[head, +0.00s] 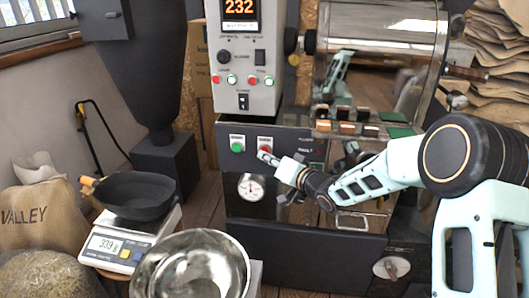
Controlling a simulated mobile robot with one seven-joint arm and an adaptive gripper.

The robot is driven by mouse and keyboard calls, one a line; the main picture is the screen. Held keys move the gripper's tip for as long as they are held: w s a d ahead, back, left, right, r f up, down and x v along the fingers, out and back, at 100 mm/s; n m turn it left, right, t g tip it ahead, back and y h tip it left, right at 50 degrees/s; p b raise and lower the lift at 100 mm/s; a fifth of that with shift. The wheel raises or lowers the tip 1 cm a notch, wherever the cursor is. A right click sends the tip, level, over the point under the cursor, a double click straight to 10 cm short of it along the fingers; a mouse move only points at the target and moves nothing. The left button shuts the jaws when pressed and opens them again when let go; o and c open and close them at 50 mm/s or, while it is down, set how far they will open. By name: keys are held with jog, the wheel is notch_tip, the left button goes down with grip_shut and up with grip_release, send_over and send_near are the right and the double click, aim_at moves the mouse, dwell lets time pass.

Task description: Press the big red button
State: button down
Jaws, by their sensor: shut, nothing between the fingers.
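A red button (265,148) sits on a small white plate on the dark front panel of the roaster, right of a green button (237,146) on a like plate. My gripper (264,156) is shut and empty, reaching in from the right. Its fingertips lie at the lower edge of the red button in the head view and cover part of it. I cannot tell whether they touch it or stop just short of it.
A grey control box (245,60) with smaller red and green buttons and a lit display stands above the panel. Below are a round gauge (250,187), a steel bowl (192,238) and a scale (112,249) bearing a dark pan (138,195). Sacks stand at left.

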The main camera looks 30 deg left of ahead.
jog(key=shift+s+d, duration=0.2)
jog(key=shift+s, duration=0.3)
jog(key=shift+s+d+b, duration=0.1)
jog(key=shift+s+d, duration=0.15)
jog(key=shift+s, duration=0.55)
jog(key=shift+s+d+b, duration=0.15)
jog(key=shift+s+d, duration=0.1)
jog(key=shift+s, duration=0.55)
jog(key=shift+s+d+b, duration=0.1)
jog(key=shift+s+d, duration=0.15)
jog(key=shift+s, duration=0.55)
